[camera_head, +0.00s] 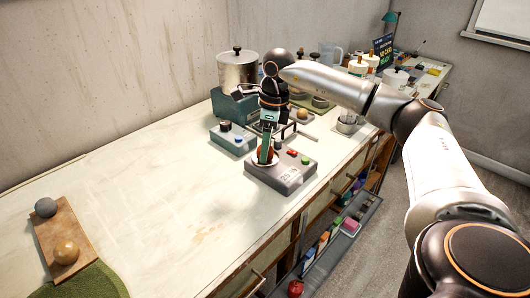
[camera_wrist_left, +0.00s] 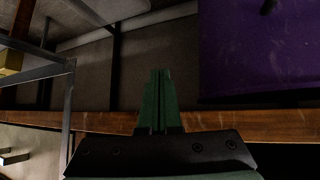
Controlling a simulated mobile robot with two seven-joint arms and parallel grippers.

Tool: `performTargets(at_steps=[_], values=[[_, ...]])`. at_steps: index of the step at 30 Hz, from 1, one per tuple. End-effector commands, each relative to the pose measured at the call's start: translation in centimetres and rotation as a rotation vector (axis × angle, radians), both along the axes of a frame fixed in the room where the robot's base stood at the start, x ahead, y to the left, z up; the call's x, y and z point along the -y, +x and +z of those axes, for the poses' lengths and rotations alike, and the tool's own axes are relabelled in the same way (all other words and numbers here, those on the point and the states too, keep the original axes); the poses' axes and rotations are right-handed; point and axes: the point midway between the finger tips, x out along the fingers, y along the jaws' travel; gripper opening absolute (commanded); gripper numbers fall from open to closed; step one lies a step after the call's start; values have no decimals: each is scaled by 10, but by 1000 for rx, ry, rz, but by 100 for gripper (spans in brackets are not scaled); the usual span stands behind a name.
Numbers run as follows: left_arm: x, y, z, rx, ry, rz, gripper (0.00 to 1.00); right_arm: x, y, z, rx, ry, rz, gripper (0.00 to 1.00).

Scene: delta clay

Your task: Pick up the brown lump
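A reddish-brown lump (camera_head: 272,156) sits on the grey box with coloured buttons and a display (camera_head: 286,178), in the middle of the worktop. My right gripper (camera_head: 264,157) points down at this lump. Its green finger covers part of the lump, and I cannot tell whether the fingers grip it. A golden-brown ball (camera_head: 66,253) and a grey ball (camera_head: 46,207) rest on a wooden board (camera_head: 56,232) at the left. My left gripper (camera_wrist_left: 160,75) shows only in the left wrist view. Its green fingers are together, with nothing visible between them.
A steel pot (camera_head: 238,70) on a teal base and a small grey-blue box (camera_head: 232,138) stand behind my right gripper. A tan ball (camera_head: 303,114) lies on a stand farther back. A green mat (camera_head: 92,283) is front left. The worktop's left middle is clear.

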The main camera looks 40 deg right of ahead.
Motion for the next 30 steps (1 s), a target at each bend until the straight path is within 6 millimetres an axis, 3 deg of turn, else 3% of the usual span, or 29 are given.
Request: performTargets(at_steps=[2,15,25,30], values=[[0,0,0,0,1,1,0,0,0,0,0,0,0,48],[-1,0,-1,-1,2,1,0,0,0,0,1,1,0,0],[-1,0,-1,-2,2,1,0,0,0,4,1,0,1,0],[-1,0,-2,-2,2,0,0,-1,1,20,5,1,1,0]])
